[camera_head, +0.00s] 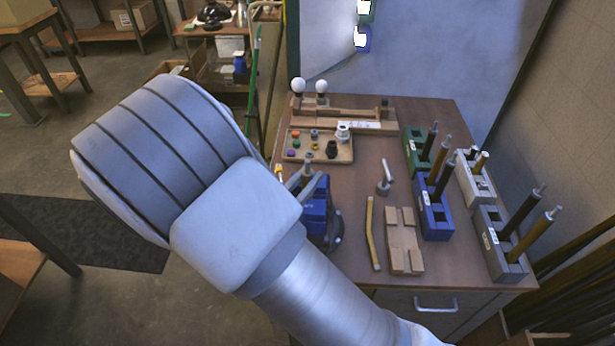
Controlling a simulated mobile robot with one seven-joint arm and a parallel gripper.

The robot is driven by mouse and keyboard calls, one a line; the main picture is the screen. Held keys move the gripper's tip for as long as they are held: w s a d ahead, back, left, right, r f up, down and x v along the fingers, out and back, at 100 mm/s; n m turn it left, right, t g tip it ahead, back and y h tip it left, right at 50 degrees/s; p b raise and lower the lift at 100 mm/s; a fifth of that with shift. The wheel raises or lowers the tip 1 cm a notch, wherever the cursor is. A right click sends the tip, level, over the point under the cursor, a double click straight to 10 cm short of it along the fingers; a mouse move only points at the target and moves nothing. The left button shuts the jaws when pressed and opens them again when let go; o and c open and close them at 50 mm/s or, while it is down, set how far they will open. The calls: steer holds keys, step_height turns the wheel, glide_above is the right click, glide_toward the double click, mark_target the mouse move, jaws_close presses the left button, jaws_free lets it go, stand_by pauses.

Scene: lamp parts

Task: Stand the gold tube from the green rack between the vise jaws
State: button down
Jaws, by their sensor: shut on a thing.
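The blue vise (316,214) stands at the table's left edge, partly hidden by my arm. My gripper (308,184) is over the vise, with its fingers mostly hidden behind my wrist. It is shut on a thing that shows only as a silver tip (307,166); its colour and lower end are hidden. I cannot tell whether it stands between the jaws. The green rack (412,144) is at the table's back right. A dark tube (429,146) leans in it.
White (468,178) and grey (494,246) racks hold black and gold tubes. A parts tray (296,157) is behind the vise.

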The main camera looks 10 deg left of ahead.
steer(key=shift+f, duration=0.3)
steer(key=c, duration=0.6)
jaws_free()
steer(key=shift+s, duration=0.1)
steer(key=b+v, duration=0.1)
steer(key=v, duration=1.6)
steer(key=shift+s+a+r+b, duration=0.1)
steer(key=shift+s+b, duration=0.05)
steer(key=shift+b, duration=0.2)
